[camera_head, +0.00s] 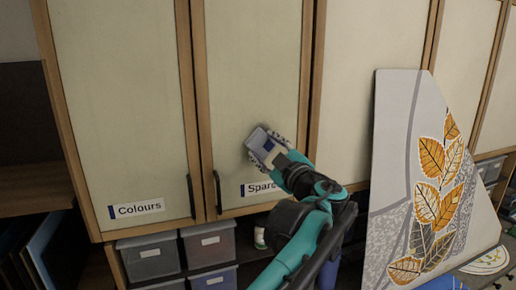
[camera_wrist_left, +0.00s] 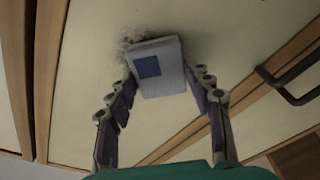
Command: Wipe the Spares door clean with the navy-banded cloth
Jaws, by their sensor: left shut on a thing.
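The Spares door (camera_head: 252,65) is a pale cabinet door in a wooden frame, shut, with a dark handle at lower left. Its label (camera_head: 256,188) is partly covered by my gripper. My left gripper (camera_head: 271,152) is shut on the navy-banded cloth (camera_head: 260,141), a pale folded pad with a navy patch, at the lower middle of the door. In the left wrist view the cloth (camera_wrist_left: 158,66) sits between the fingers, at or very near the door surface. A dark, speckled smudge (camera_wrist_left: 128,36) shows on the door around the cloth. My right gripper is not in view.
The Colours door (camera_head: 120,90) is shut on the left. Grey storage boxes (camera_head: 150,256) stand on the shelf below. A leaf-painted panel (camera_head: 400,130) leans at right, near my arm. A dark door handle (camera_wrist_left: 292,88) shows in the left wrist view.

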